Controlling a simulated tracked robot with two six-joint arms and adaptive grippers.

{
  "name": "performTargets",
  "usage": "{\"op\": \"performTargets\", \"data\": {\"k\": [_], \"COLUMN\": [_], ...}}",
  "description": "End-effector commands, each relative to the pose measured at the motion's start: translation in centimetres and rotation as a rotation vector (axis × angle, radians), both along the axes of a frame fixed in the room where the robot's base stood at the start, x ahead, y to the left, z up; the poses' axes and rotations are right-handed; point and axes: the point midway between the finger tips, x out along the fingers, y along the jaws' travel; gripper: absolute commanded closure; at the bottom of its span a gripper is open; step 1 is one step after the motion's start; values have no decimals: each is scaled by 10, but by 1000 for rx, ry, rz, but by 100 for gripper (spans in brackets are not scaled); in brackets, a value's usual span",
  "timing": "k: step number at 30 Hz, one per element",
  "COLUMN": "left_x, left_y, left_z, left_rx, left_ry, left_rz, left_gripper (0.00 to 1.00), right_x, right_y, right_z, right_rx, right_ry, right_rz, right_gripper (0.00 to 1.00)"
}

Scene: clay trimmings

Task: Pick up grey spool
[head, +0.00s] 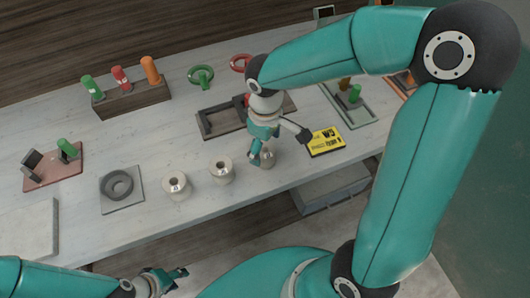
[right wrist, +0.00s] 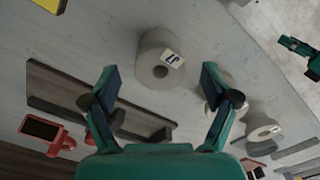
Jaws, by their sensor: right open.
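Three pale grey-beige spools stand in a row on the bench: a left spool (head: 177,187), a middle spool (head: 221,173) and a right spool (head: 267,157). My right gripper (head: 279,147) is open above the right spool, partly covering it in the head view. In the right wrist view that spool (right wrist: 160,49), with a white label, lies ahead between the open fingertips, with no contact visible. The other two spools show at right there, one partly behind a finger. My left gripper (head: 170,280) is empty and looks open, low in front of the bench.
A yellow sign (head: 326,141) lies right of the right spool. A dark tray (head: 219,120) is behind my right gripper. A grey plate with a dark ring (head: 117,185) is left of the spools. A wooden peg block (head: 131,99) stands at the back.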

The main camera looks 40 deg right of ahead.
Motion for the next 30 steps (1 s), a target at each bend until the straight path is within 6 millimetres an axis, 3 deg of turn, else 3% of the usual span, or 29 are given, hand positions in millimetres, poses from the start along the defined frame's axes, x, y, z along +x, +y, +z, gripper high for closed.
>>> {"op": "performTargets", "data": {"k": [4,12,26,30], "left_x": [0,0,0,0], "left_y": [0,0,0,0], "left_z": [1,0,0,1], "left_rx": [0,0,0,0], "left_ry": [0,0,0,0], "left_rz": [0,0,0,0], "left_gripper": [60,60,60,60], "right_x": [0,1,1,1], "right_y": [0,0,1,0], "right_z": [-17,-20,-20,-20], "right_rx": [0,1,1,1], "right_ry": [3,-2,-2,-2], "right_rz": [0,0,1,0], "right_gripper": [14,14,89,89]}}
